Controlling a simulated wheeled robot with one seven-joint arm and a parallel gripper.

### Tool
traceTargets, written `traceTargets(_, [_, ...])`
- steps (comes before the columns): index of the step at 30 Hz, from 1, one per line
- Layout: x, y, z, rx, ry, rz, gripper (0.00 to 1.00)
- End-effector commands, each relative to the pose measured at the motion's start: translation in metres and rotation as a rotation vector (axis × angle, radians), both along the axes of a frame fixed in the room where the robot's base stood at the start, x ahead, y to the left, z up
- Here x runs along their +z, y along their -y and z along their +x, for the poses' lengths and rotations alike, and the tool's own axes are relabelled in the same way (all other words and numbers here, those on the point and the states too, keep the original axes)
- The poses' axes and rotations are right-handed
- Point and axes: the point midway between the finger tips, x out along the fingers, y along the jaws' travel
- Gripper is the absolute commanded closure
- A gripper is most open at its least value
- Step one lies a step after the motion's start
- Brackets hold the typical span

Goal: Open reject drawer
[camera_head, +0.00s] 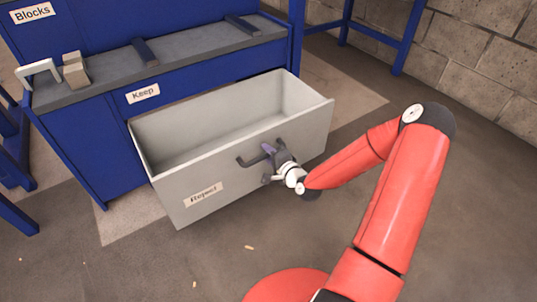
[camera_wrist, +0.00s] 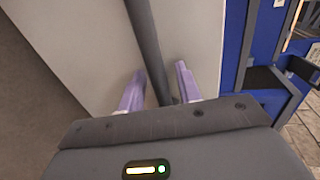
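The reject drawer (camera_head: 245,165) is grey with a "Reject" label and stands pulled far out of the blue cabinet; its inside looks empty. Its dark bar handle (camera_head: 251,160) is on the front face. My gripper (camera_head: 268,149) is at the handle. In the wrist view the handle bar (camera_wrist: 150,45) runs between the two purple fingers of my gripper (camera_wrist: 160,88). The fingers stand apart on either side of the bar, with a visible gap, so the gripper looks open around it. The drawer front (camera_wrist: 85,40) is behind the bar.
The blue cabinet (camera_head: 80,150) has a grey top with a beige block (camera_head: 75,70), a white handle-like piece (camera_head: 38,70) and dark bars. A "Keep" label (camera_head: 142,93) is above the drawer. Small scraps (camera_head: 249,247) lie on the floor. Floor in front of the drawer is mostly clear.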

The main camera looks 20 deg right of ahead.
Motion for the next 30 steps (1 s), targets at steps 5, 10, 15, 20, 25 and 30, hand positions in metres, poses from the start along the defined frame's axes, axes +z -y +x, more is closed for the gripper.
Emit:
traceTargets(5, [0.0, 0.0, 0.0, 0.0, 0.001, 0.0, 0.66])
traceTargets(10, [0.003, 0.004, -0.009, -0.001, -0.001, -0.001, 0.66])
traceTargets(15, [0.009, 0.013, -0.035, -0.002, -0.002, 0.0, 0.66])
traceTargets(20, [0.013, 0.02, -0.059, -0.002, -0.001, -0.001, 0.66])
traceTargets(25, [0.016, 0.023, -0.072, 0.0, 0.0, 0.0, 0.66])
traceTargets(30, [0.016, 0.024, -0.073, 0.0, 0.0, 0.0, 0.66])
